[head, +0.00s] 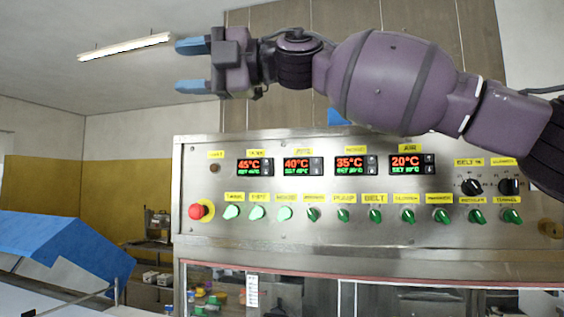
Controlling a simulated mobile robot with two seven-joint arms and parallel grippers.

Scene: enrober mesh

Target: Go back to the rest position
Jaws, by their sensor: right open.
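My right gripper (191,66) is raised high in the head view, in front of the wood-panelled wall and above the control panel's top left edge. Its two blue fingers point left and stand apart, with nothing between them. My purple right arm reaches in from the right, across the top of the view, and overlaps the panel's upper right edge. My left gripper is not in the head view.
A steel control panel (330,189) with temperature displays, green switches and a red stop button (196,211) fills the middle. Below it is a red-edged window. A blue angled cover (60,245) stands at lower left. A ceiling lamp (124,46) hangs upper left.

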